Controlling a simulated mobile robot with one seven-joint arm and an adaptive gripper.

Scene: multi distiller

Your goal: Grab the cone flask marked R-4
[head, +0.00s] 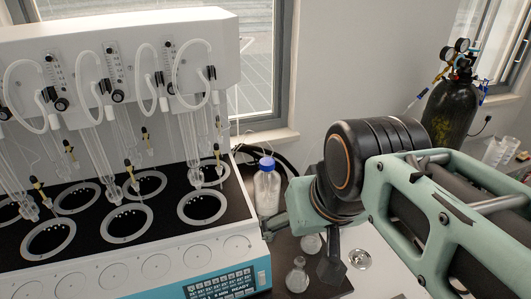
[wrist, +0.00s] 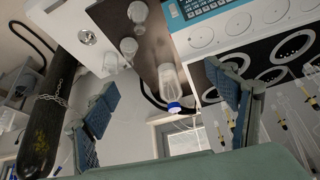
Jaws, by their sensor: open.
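Two small clear glass flasks stand on the dark bench right of the distiller. The nearer flask (head: 298,276) has a narrow neck, and the other flask (head: 311,243) is partly hidden by my gripper. In the wrist view one flask (wrist: 137,13) is near the top edge and another (wrist: 129,47) is just below it. I cannot read any R-4 mark. My gripper (wrist: 160,82) is open and empty, its blue-padded fingers spread wide. In the head view my gripper (head: 303,258) hangs over the bench by the flasks.
A blue-capped bottle (head: 267,187) stands close behind my gripper; it also shows between my fingers in the wrist view (wrist: 172,78). The large distiller (head: 150,262) with several wells fills the left. A dark gas cylinder (head: 452,115) and a beaker (head: 498,151) are at right.

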